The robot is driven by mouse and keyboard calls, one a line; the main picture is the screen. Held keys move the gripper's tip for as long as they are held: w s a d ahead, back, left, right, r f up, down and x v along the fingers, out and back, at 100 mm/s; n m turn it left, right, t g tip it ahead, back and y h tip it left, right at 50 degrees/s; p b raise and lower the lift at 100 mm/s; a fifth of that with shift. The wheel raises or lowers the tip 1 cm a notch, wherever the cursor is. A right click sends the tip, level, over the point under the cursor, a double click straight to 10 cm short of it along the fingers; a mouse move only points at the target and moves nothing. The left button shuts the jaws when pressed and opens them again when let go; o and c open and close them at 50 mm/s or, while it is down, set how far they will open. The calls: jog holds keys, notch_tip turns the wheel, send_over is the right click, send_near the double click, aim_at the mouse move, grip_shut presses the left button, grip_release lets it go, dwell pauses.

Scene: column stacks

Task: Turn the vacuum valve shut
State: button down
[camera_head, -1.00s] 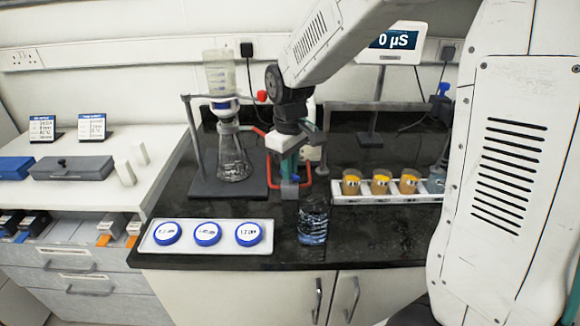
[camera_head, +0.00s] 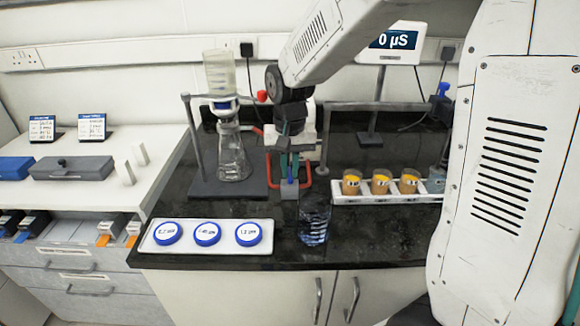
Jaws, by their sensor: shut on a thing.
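The vacuum valve is a grey block (camera_head: 289,192) with a small blue handle (camera_head: 290,177), on the dark bench right of the filter stand. My gripper (camera_head: 290,175) points down over it, its dark teal fingers shut on the blue handle, which looks upright from here. The fingers hide part of the handle, so its exact angle is hard to tell. A red hose (camera_head: 304,183) curves behind and beside the valve. The filter flask (camera_head: 232,158) stands on a dark base to the left, with a clear funnel (camera_head: 219,75) above it.
A white tray (camera_head: 245,248) with several blue-rimmed discs lies front left. A glass beaker (camera_head: 314,220) stands just in front of the valve. A white rack (camera_head: 345,200) with amber-filled cups is to the right. A meter (camera_head: 393,43) reading 0 µS stands behind.

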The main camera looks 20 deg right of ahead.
aim_at(289, 173)
jog(key=shift+m, duration=0.5)
jog(key=c, duration=1.5)
grip_release()
jog(key=shift+r, duration=0.1)
jog(key=shift+r, duration=0.35)
notch_tip(289, 173, up, 3)
jog(key=shift+f, duration=0.1)
jog(key=s, duration=0.5)
jog(key=s+r, duration=0.1)
jog(key=s, duration=1)
jog(key=shift+r, duration=0.15)
